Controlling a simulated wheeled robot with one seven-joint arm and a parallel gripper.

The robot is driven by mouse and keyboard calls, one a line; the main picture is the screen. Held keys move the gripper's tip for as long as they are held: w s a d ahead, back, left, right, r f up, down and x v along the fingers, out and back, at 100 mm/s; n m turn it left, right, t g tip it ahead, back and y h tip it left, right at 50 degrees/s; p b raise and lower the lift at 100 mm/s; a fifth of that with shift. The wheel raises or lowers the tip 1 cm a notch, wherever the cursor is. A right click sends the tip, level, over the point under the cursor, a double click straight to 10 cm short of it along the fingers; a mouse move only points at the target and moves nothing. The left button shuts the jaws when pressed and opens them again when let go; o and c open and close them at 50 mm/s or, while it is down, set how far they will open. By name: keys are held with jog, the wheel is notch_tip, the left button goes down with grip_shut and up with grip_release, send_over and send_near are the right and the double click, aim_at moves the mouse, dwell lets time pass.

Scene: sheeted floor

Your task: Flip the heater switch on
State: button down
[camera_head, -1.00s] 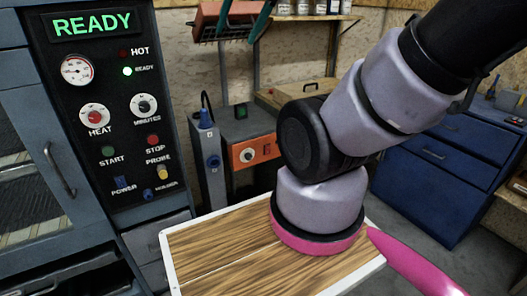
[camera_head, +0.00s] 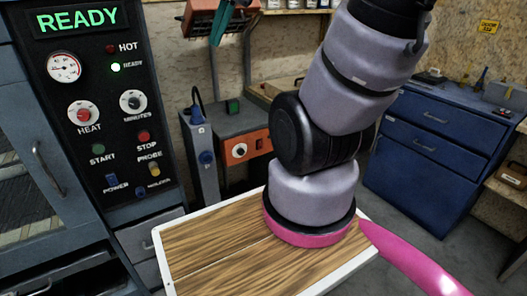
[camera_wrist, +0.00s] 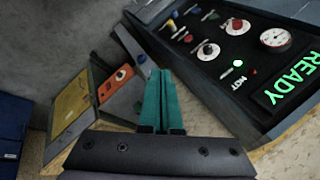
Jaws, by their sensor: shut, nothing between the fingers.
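No control in view is legibly labelled as a heater switch. A grey box with an orange panel (camera_head: 244,152) stands behind the wooden-topped surface. It has a white-ringed knob (camera_head: 240,150), a small dark control beside it, and a green switch (camera_head: 233,106) on a dark plate above. The orange panel also shows in the wrist view (camera_wrist: 108,90). My gripper (camera_head: 215,43) shows at the top of the head view, its teal fingers pointing down. In the wrist view my gripper (camera_wrist: 160,72) has its fingers together and empty, apart from the panels.
A tall cabinet with a READY display (camera_head: 76,19) and a HEAT knob (camera_head: 84,114) stands left. A narrow grey unit (camera_head: 199,150) stands beside the orange-panel box. A red-orange object (camera_head: 193,20) hangs behind my fingers. Blue drawers (camera_head: 430,150) stand right.

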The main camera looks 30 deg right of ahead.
aim_at(261, 148)
jog(key=w+d+f+m+g+y, duration=0.25)
jog(key=w+f+m+y, duration=0.35)
jog(key=w+f+m, duration=0.55)
jog(key=w+d+f+m+t+y, duration=0.3)
jog(key=w+d+f+m+t, duration=0.2)
jog(key=w+d+f+m, duration=0.6)
jog(key=w+d+f+m+t+h, duration=0.1)
jog(key=d+f+m+t+h, duration=0.1)
jog(key=d+f+m+t, duration=0.5)
jog(key=w+d+f+m+h, duration=0.1)
jog(key=d+f+m+h, duration=0.3)
jog(key=f, duration=0.7)
jog(key=s+d+f+m+t+h, duration=0.1)
jog(key=s+d+f+m+h, duration=0.1)
jog(key=f+m, duration=0.4)
jog(key=s+d+f+m+t+h, duration=0.1)
jog(key=s+d+f+m+h, duration=0.2)
jog(key=f+m, duration=0.3)
notch_tip(261, 148, down, 5)
jog(key=shift+s+d+f+h, duration=0.2)
jog(key=shift+s+d+h, duration=0.1)
jog(key=shift+s+d, duration=0.4)
jog(key=shift+a+m, duration=0.1)
jog(key=shift+m, duration=0.15)
jog(key=w, duration=0.4)
jog(key=w+f, duration=0.1)
jog(key=w, duration=0.8)
jog(key=shift+w+a+f, duration=0.25)
jog(key=shift+w+f, duration=0.1)
